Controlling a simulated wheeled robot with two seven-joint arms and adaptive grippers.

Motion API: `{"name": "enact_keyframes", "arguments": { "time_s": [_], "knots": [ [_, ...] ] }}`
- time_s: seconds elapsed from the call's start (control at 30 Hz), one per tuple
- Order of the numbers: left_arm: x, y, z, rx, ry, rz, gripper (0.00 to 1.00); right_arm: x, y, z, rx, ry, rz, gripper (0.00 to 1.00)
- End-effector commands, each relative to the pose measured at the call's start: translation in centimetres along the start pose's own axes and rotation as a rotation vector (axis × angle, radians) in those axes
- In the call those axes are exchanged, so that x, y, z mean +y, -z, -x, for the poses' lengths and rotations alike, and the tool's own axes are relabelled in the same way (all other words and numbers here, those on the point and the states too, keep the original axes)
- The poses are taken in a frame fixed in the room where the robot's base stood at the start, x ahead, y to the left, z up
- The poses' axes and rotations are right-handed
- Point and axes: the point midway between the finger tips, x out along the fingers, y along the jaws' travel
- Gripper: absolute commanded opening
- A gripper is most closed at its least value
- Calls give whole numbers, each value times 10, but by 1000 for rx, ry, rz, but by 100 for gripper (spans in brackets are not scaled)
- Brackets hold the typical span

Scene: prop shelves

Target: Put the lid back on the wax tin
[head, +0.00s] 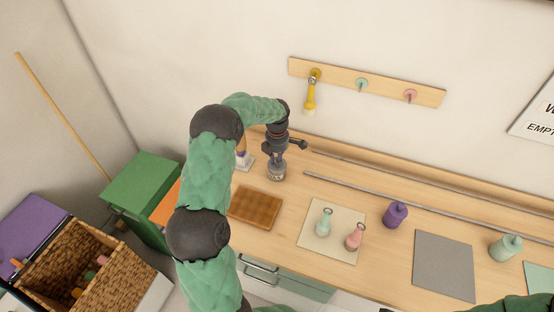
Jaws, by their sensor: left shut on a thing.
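My left gripper (277,163) points down over the back left part of the wooden counter. It is shut on the lid, which is small and mostly hidden by the fingers. The wax tin (277,175), a small round grey metal tin, is directly below the fingertips on the counter. I cannot tell from this view whether the lid touches the tin's rim. My right gripper is out of view; only a bit of green sleeve shows at the bottom right.
A brown board (255,207) lies in front of the tin. A white-based object (243,162) stands close to its left, partly behind my arm. A metal rail (400,202) runs along the counter.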

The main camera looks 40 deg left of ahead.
Motion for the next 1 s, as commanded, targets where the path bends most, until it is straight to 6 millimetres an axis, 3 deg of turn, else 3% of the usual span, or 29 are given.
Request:
{"name": "enact_keyframes", "arguments": {
  "time_s": [0.2, 0.23, 0.3, 0.53, 0.57, 0.63, 0.67, 1.0],
  "knots": [
    [0, 0, 0, 0, 0, 0, 1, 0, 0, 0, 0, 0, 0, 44],
    [0, 0, 0, 0, 0, 0, 29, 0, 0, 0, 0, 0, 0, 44],
    [0, 0, 0, 0, 0, 0, 48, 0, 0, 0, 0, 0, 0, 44],
    [0, 0, 0, 0, 0, 0, 48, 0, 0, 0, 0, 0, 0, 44],
    [0, 0, 0, 0, 0, 0, 51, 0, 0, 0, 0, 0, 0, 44],
    [0, 0, 0, 0, 0, 0, 69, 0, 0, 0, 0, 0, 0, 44],
    [0, 0, 0, 0, 0, 0, 71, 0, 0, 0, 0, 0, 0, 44],
    [0, 0, 1, 0, 0, 0, 71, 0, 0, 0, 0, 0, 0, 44]
  ]
}}
